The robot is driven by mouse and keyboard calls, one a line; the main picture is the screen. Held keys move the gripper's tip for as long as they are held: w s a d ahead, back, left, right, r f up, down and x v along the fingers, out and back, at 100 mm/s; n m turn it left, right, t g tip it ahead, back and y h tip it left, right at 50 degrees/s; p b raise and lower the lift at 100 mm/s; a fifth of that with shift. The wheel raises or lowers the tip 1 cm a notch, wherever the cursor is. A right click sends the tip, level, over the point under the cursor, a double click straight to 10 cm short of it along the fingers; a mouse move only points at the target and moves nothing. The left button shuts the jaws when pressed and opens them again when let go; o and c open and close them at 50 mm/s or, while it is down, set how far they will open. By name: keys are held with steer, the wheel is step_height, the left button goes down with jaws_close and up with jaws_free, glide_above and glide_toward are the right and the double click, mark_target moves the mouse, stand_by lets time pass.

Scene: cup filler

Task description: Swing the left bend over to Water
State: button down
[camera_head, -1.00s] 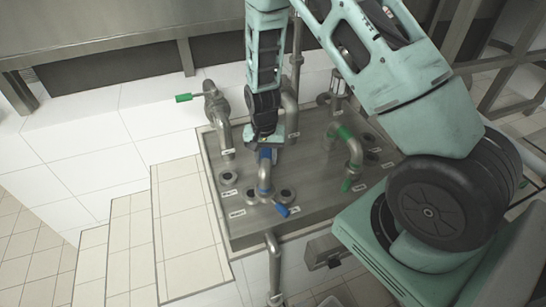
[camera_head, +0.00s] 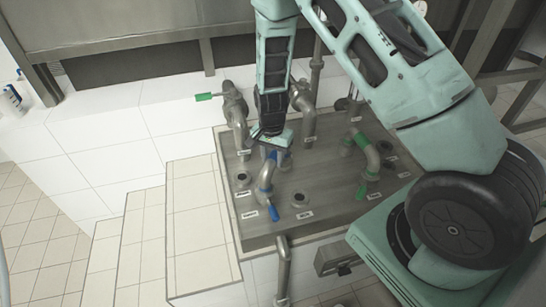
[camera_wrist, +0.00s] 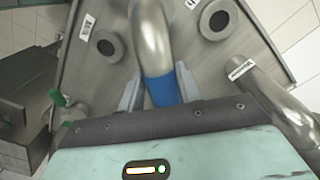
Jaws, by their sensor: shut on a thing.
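The left bend (camera_head: 265,181) is a grey metal pipe with a blue collar and a blue handle (camera_head: 273,212). Its free end is over the front middle port, with one open port (camera_head: 243,178) to the left and another (camera_head: 299,200) to the right. My gripper (camera_head: 276,153) is at the bend's rear end. In the wrist view my gripper (camera_wrist: 160,97) has a finger on each side of the blue collar (camera_wrist: 161,89) and is shut on the bend (camera_wrist: 151,40). The port labels are too small to read surely; whether the end is seated is unclear.
A second bend (camera_head: 370,155) with green collars stands to the right on the metal plate (camera_head: 325,205). White tiled steps (camera_head: 200,225) lie to the left.

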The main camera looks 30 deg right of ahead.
steer(key=c, duration=1)
jaws_free()
steer(key=shift+o, duration=0.2)
step_height(320, 180, up, 18)
steer(key=b, duration=0.3)
steer(key=shift+w+f, duration=0.2)
steer(key=shift+f, duration=0.05)
steer(key=shift+a, duration=0.1)
